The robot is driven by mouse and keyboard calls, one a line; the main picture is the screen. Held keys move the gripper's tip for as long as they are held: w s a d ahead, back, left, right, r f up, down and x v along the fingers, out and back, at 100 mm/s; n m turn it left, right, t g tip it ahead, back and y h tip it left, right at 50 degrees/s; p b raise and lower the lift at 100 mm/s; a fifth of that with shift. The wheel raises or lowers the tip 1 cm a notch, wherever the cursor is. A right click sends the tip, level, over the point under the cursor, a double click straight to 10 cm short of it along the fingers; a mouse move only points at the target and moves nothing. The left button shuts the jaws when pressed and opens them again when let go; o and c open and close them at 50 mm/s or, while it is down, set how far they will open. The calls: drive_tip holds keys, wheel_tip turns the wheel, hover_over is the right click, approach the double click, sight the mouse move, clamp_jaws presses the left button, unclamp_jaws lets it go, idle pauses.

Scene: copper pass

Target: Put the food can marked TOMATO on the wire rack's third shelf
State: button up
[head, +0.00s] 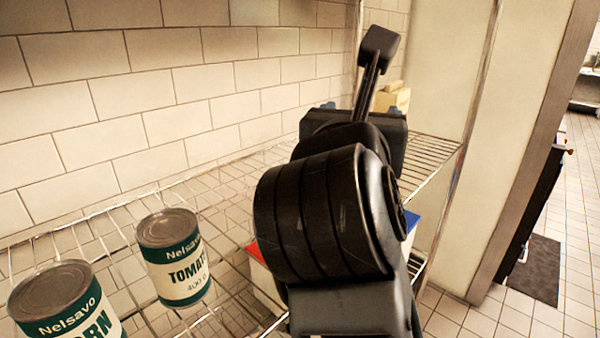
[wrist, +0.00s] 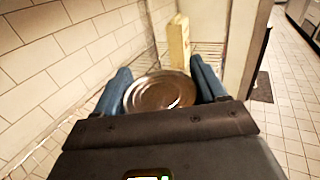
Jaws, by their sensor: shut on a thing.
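A can marked TOMATO (head: 175,258), with a green and cream label and a grey lid, stands upright on the wire rack (head: 230,190) in the head view. My gripper (wrist: 160,70) is shut on another can (wrist: 159,93). Only its round metal lid shows between the blue fingers in the wrist view; its label is hidden. In the head view my arm hides the held can, and the gripper is at the rack's right part, to the right of the TOMATO can. I cannot tell which shelf this is.
A can ending in "RN" (head: 65,300) stands left of the TOMATO can. A pale yellow box (wrist: 180,42) stands beyond the held can. A red-edged box (head: 262,280) is partly behind my arm. A tiled wall (head: 160,90) backs the rack; a wall end (head: 520,150) is right.

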drive_tip(key=shift+w+a+f, duration=0.8)
drive_tip(key=shift+a+f, duration=0.3)
drive_tip(key=shift+f, duration=0.4)
drive_tip(key=shift+w+a+f, duration=0.85)
drive_tip(key=shift+a+f, duration=0.25)
drive_tip(key=shift+f, duration=0.35)
drive_tip(key=shift+w+a+f, duration=0.8)
drive_tip(key=shift+a+f, duration=0.3)
drive_tip(key=shift+f, duration=0.4)
drive_tip(key=o, duration=1.4)
drive_tip(key=shift+f, duration=0.2)
drive_tip(key=shift+r, duration=0.1)
drive_tip(key=shift+s, duration=0.1)
drive_tip(key=s, duration=0.3)
drive_tip(key=s+a, duration=0.1)
drive_tip(key=s, duration=0.3)
drive_tip(key=s+a+b, duration=0.1)
drive_tip(key=s, duration=0.3)
drive_tip(key=shift+s+a, duration=0.15)
drive_tip(key=shift+s, duration=0.1)
